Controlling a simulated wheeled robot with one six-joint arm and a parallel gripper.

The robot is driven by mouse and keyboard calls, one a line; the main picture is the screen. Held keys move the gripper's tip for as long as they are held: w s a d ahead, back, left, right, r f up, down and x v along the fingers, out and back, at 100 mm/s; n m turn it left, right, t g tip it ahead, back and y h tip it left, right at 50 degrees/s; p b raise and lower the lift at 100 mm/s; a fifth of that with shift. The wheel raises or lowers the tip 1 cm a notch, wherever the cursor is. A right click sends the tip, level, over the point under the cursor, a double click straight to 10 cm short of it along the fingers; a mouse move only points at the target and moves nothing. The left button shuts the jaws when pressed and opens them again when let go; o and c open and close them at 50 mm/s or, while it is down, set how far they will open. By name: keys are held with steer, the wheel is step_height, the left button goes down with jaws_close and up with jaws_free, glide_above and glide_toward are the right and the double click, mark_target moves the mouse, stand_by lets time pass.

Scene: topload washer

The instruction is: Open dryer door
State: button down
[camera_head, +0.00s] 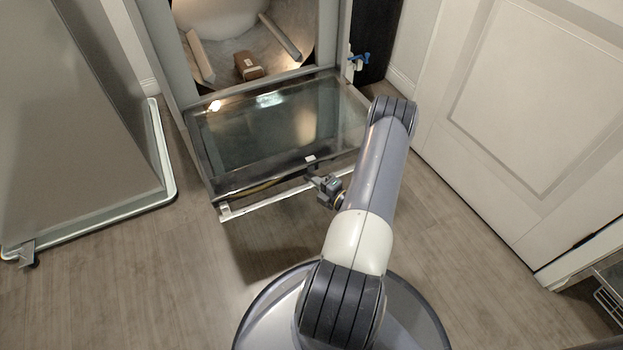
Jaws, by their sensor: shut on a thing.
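The dryer door (270,115) is a glass panel in a grey frame. It is swung down from the dryer (180,72) and lies open, tilted towards me. The drum (225,55) behind it is in view and lit. A pale bar (248,208) runs along the door's outer edge. My gripper (317,181) is at the right part of that edge, shut on the dryer door. The exact contact at its fingertips is small and partly hidden.
A brown box (248,65) lies in the drum. A grey panel (80,130) with a metal rim stands at left. A white panelled door (540,110) is at right. A blue valve (360,60) sits beside the dryer. Wood floor (130,270) is clear at front left.

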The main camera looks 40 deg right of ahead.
mark_target(311, 164)
stand_by(0.3)
step_height(311, 164, up, 8)
steer(key=g+p, duration=0.1)
steer(key=p, duration=0.2)
steer(key=g+p, duration=0.1)
steer(key=p, duration=0.3)
steer(key=shift+r+m+p, duration=0.25)
steer(key=shift+m+p, duration=0.05)
steer(key=shift+m, duration=0.1)
steer(key=c, duration=1.8)
jaws_free()
steer(key=shift+f, duration=0.1)
steer(key=shift+c, duration=0.2)
steer(key=shift+s, duration=0.1)
